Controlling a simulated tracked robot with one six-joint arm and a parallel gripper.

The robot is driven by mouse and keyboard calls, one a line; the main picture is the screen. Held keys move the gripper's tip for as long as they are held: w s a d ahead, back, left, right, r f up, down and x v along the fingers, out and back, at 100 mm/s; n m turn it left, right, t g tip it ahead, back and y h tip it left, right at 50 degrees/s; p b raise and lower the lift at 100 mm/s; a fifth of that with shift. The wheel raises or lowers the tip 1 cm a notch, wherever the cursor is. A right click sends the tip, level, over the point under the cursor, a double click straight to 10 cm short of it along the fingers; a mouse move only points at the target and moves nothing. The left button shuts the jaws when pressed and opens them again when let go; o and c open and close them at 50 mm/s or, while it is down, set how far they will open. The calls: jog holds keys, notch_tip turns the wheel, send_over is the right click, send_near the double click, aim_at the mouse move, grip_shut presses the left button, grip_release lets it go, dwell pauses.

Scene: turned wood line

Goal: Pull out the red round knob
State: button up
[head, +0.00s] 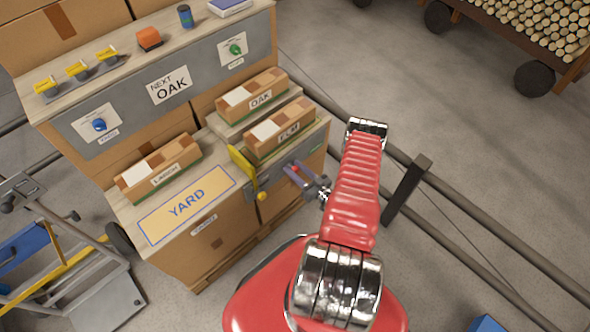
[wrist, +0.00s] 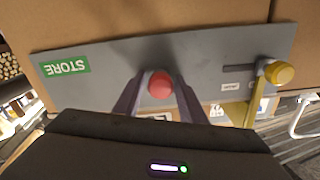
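The red round knob (wrist: 160,84) sits on a grey panel (wrist: 105,62) with a green STORE label. In the wrist view, my gripper (wrist: 161,88) has one finger on each side of the knob, with the tips very close to it. The fingers look open, with a thin gap at each side; contact is not clear. In the head view, my gripper (head: 299,176) is at the grey front panel of the lower counter, and the knob is hard to make out between the fingers.
A yellow lever with a round yellow end (wrist: 279,72) is on the same panel, right of the knob. Boxes labelled LARCH (head: 158,165), OAK (head: 252,95) and ELM (head: 279,134) stand on the counter. A hand truck (head: 60,262) is at the left.

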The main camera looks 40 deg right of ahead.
aim_at(298, 171)
grip_shut()
dwell(0.3)
jog(key=shift+s+d, duration=0.1)
jog(key=shift+s, duration=1.65)
jog(key=shift+o, duration=1.4)
grip_release()
